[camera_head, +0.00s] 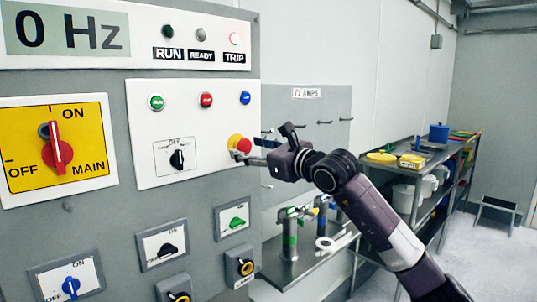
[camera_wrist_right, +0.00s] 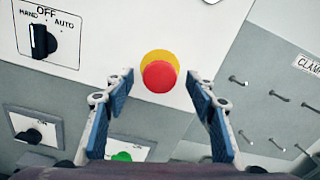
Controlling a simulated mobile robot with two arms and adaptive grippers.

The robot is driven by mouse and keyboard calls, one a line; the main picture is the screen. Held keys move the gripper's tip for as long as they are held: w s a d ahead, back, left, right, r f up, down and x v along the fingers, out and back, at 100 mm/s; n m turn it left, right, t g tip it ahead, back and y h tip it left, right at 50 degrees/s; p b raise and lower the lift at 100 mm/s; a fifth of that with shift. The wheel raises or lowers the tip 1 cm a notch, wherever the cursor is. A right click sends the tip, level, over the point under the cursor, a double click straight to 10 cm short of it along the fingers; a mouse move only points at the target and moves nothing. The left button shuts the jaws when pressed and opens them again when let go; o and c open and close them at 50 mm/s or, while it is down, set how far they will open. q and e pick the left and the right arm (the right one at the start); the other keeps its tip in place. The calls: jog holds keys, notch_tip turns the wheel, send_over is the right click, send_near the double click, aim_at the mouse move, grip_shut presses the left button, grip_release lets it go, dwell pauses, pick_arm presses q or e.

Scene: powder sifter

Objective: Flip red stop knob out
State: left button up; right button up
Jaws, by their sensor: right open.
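The red stop knob (camera_head: 243,146) sits on a yellow collar at the right edge of the white control plate. In the right wrist view the red knob (camera_wrist_right: 159,76) is centred ahead of the gripper, with its yellow collar (camera_wrist_right: 160,58) showing above it. My right gripper (camera_head: 247,156) reaches in from the right, close to the knob. In the wrist view its two blue-padded fingers (camera_wrist_right: 163,83) are open, one on each side of the knob, with visible gaps. I cannot tell whether they reach around it in depth. My left gripper is not in view.
A black selector knob (camera_head: 177,160) is left of the stop knob, with green, red and blue buttons (camera_head: 206,100) above. Below are a green knob (camera_head: 237,222) and a black knob (camera_head: 169,250). A "CLAMPS" panel (camera_head: 340,110) with hooks and a metal shelf (camera_head: 460,150) stand right.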

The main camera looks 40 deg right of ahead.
jog(key=s, duration=1)
jog(key=shift+s+d, duration=0.35)
dwell(0.3)
